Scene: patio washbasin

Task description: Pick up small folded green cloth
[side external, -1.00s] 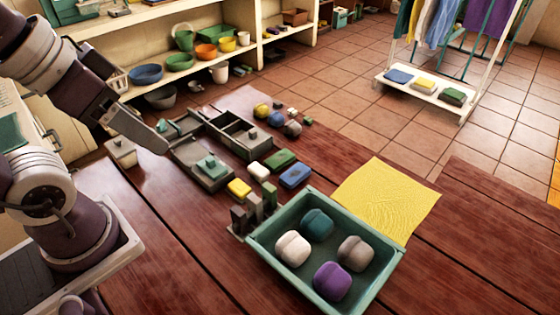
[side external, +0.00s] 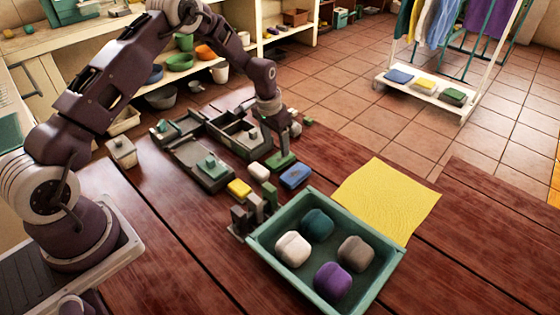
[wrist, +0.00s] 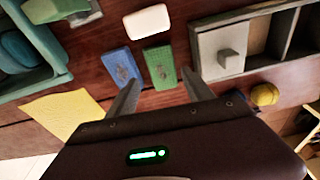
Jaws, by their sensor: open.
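A small flat green rectangle that looks like the folded green cloth (side external: 281,162) lies on the wooden table. It lies between a white soap-like block (side external: 259,171) and a blue folded piece (side external: 295,177). My gripper (side external: 283,148) is just above the green cloth, pointing down. In the wrist view the green cloth (wrist: 158,66) shows between and ahead of the two spread fingers (wrist: 160,82), with nothing held. The blue piece (wrist: 121,68) lies close beside it, near the left finger. Whether the fingertips touch the cloth cannot be told.
A divided grey-green tray (side external: 205,178) lies left of the cloth. A green tray (side external: 259,259) with several rounded blocks stands in front. A yellow cloth (side external: 388,200) lies to the right. A yellow block (side external: 239,188) and small upright blocks (side external: 240,217) stand nearby.

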